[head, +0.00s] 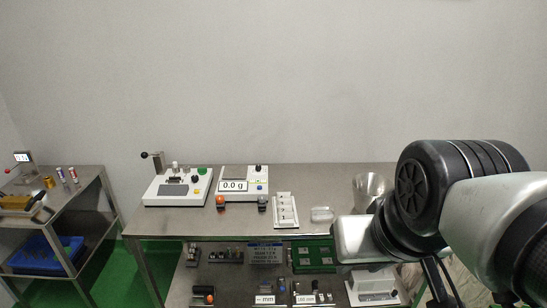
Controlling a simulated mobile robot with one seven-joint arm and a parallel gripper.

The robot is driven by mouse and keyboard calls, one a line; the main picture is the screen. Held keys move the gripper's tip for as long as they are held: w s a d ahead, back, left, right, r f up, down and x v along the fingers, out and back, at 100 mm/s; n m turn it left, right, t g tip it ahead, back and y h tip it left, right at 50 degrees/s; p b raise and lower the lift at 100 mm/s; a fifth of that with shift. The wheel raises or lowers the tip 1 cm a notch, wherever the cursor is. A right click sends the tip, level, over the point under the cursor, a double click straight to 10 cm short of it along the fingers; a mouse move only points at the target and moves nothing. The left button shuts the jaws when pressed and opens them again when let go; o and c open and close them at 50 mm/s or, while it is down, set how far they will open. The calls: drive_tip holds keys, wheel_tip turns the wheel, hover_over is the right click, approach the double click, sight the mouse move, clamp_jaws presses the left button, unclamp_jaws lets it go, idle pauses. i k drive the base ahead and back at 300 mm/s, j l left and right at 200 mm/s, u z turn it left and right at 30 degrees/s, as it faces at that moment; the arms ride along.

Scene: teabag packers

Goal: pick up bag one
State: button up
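I cannot pick out bag one for certain in the head view. A white tray with several slots (286,211) lies on the steel table, right of the scale. A small clear, pale object (322,214) lies just right of the tray; I cannot tell whether it is a bag or a dish. My arm fills the right side of the view, and its pale end block is over the table's front right part. My gripper's fingers do not show. My arm hides the right part of the table.
A scale (241,186) reading 0.0 g and a white machine with a lever (179,187) stand on the steel table (150,223). A metal funnel (369,187) is close to my arm. Small parts fill the lower shelf. A side table (80,195) stands at left, with a blue bin (42,268) below.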

sight(283, 214)
drive_tip(key=i+j, duration=0.1)
drive_tip(key=i, duration=0.5)
drive_tip(key=i+j, duration=0.1)
drive_tip(key=i, duration=0.45)
drive_tip(key=i+j, duration=0.1)
drive_tip(key=i, duration=0.5)
